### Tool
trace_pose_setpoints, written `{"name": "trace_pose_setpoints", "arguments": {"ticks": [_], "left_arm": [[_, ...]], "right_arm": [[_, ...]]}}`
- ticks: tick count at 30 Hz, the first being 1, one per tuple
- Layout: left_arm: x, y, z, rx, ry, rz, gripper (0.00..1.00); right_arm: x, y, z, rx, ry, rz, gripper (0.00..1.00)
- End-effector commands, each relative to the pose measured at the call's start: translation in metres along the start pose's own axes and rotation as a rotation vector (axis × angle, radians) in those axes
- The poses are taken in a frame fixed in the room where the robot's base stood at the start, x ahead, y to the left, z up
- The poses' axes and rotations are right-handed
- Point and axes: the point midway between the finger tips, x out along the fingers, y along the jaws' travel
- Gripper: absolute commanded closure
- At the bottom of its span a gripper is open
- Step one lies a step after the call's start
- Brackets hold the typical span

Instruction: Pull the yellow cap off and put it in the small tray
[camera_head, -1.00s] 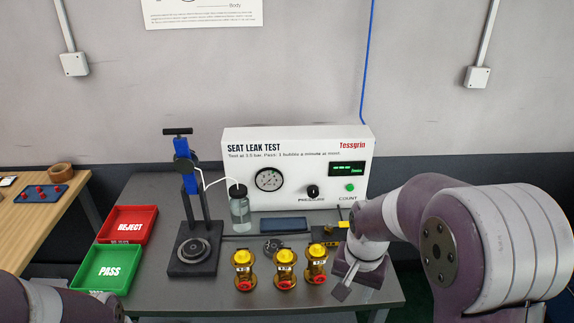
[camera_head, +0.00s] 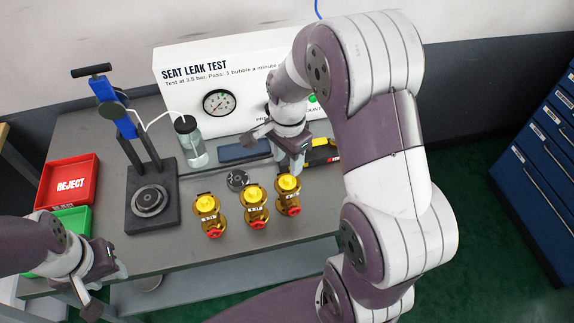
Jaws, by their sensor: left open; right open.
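Three brass valves with yellow caps stand upright in a row on the grey bench: a left valve (camera_head: 211,217), a middle valve (camera_head: 255,207) and a right valve (camera_head: 288,195). Each has a yellow cap on top, such as the right cap (camera_head: 288,182), and a red part low in front. My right gripper (camera_head: 277,150) is open, behind the right valve and apart from it. My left gripper (camera_head: 106,289) is open and empty near the bench's front left edge. A flat dark blue tray-like piece (camera_head: 243,151) lies behind the valves; I cannot tell if it is the small tray.
A red REJECT tray (camera_head: 68,182) and a partly hidden green tray (camera_head: 72,221) are at the left. A yellow-black object (camera_head: 320,152) lies right of my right gripper.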

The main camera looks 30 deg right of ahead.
Motion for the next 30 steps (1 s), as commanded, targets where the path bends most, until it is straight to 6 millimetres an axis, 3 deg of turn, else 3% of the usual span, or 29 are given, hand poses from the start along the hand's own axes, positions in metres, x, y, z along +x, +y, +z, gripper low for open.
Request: {"name": "trace_pose_setpoints", "arguments": {"ticks": [3, 9, 20, 24, 29, 30], "left_arm": [[-0.002, 0.0, 0.0, 0.0, 0.0, 0.0, 0.57], [-0.003, 0.0, -0.001, 0.0, 0.0, 0.0, 0.57], [-0.003, 0.0, 0.0, 0.0, 0.0, 0.0, 0.57], [-0.003, 0.0, 0.0, 0.0, 0.0, 0.0, 0.57], [-0.003, 0.0, 0.0, 0.0, 0.0, 0.0, 0.57], [-0.003, 0.0, -0.001, 0.0, 0.0, 0.0, 0.57]], "right_arm": [[0.028, 0.001, 0.0, -0.001, -0.002, 0.004, 0.52], [0.059, 0.0, 0.0, -0.001, 0.0, 0.0, 0.52], [0.067, 0.0, 0.0, -0.002, 0.001, -0.002, 0.52], [0.067, 0.0, 0.0, -0.002, 0.001, -0.002, 0.97], [0.067, 0.0, 0.0, -0.002, 0.001, -0.001, 1.0], [0.067, 0.0, 0.0, -0.002, 0.001, -0.001, 0.93]]}}
